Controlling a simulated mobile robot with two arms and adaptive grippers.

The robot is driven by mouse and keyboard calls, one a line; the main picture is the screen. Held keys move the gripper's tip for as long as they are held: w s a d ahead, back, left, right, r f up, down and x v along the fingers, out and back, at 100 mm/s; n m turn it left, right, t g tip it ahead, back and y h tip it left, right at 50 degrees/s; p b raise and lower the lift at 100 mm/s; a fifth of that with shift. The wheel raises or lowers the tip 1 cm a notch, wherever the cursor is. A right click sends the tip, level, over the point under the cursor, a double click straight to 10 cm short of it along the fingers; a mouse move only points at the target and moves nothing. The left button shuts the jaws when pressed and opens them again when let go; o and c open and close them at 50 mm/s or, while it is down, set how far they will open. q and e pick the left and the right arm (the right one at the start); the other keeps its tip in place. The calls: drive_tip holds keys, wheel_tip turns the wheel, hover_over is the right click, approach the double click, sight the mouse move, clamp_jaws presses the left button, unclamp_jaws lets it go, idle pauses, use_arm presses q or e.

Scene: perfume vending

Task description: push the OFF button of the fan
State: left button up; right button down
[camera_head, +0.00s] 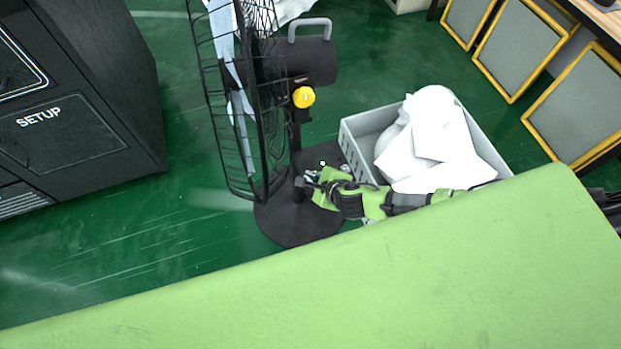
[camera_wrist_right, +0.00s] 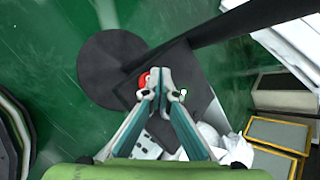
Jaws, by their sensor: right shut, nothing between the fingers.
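The black fan (camera_head: 234,90) stands upright on a round dark base (camera_head: 275,222). In the right wrist view, its base (camera_wrist_right: 102,62) lies behind a dark control box (camera_wrist_right: 200,68). A red button (camera_wrist_right: 143,80) shows on the box's left side, partly hidden by a fingertip. A small green-white button (camera_wrist_right: 183,92) shows just right of the fingertips. My right gripper (camera_head: 305,182) is shut and empty beside the fan's pole, low above the base. Its fingertips (camera_wrist_right: 160,76) appear very close to the red button; I cannot tell whether they touch. My left gripper is out of view.
A grey crate (camera_head: 362,124) with white crumpled material (camera_head: 430,140) stands right of the fan, under my right forearm. A black cabinet marked SETUP (camera_head: 80,95) stands at left. Yellow-framed panels (camera_head: 515,50) stand at upper right. Green floor (camera_head: 150,225) is clear between cabinet and fan.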

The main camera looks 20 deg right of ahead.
drive_tip(key=shift+f, duration=0.5)
idle(0.4)
drive_tip(key=shift+r, duration=0.1)
drive_tip(key=shift+r+p, duration=0.8)
drive_tip(key=shift+p, duration=0.15)
wheel_tip(320, 180, up, 5)
drive_tip(key=p, duration=0.6)
drive_tip(key=shift+s+f, duration=0.1)
idle(0.8)
